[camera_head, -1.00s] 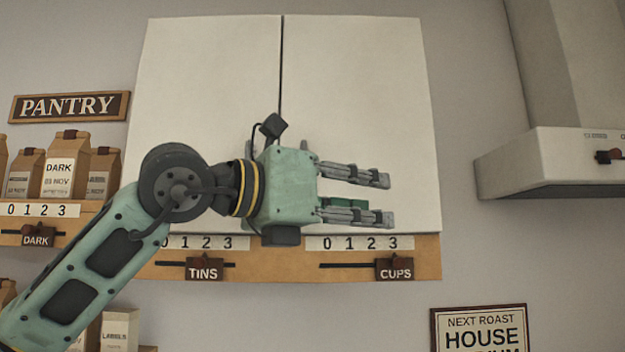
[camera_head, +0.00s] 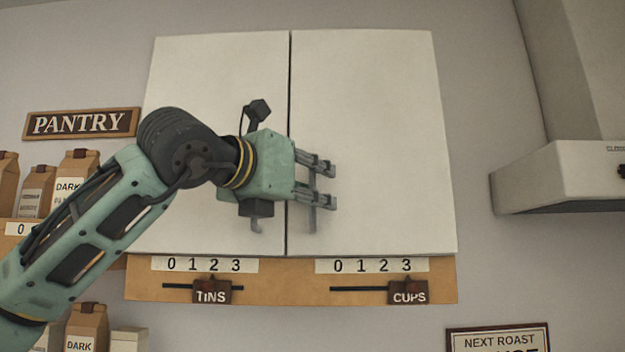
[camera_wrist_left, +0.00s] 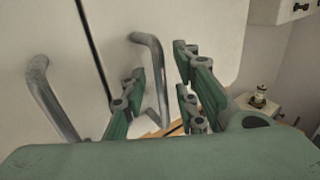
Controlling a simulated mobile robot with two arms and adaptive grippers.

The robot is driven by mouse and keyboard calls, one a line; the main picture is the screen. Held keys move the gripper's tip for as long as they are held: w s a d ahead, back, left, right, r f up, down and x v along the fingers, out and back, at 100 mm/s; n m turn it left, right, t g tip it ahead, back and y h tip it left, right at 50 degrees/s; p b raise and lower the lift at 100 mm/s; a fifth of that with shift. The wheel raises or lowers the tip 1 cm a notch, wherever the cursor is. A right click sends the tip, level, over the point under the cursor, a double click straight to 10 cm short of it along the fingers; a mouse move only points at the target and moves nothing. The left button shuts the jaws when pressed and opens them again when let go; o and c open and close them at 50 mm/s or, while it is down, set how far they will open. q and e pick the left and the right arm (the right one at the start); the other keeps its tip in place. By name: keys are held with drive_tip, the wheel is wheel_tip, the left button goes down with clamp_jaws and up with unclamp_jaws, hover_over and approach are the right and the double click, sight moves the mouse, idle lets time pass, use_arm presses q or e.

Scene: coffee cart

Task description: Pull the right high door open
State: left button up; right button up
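The right high door (camera_head: 375,130) is a plain pale panel of the wall cabinet. It looks shut, level with the left door (camera_head: 215,85) across a thin dark seam. Its grey vertical bar handle (camera_head: 312,215) stands near the seam, partly hidden behind my fingers; it shows more fully in the left wrist view (camera_wrist_left: 153,65). My left gripper (camera_head: 331,184) is open at this handle. In the left wrist view its green-padded fingers (camera_wrist_left: 160,62) stand on either side of the bar, the left finger closer to it. Contact cannot be told. My right gripper is not in view.
The left door's handle (camera_wrist_left: 45,95) is close by on the left. A wooden strip with sliders (camera_head: 290,280) runs below the doors. A pale hood (camera_head: 560,175) juts out at right; pantry shelves with bags (camera_head: 75,175) are at left.

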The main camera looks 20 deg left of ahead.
use_arm(q)
clamp_jaws()
idle(0.3)
idle(0.4)
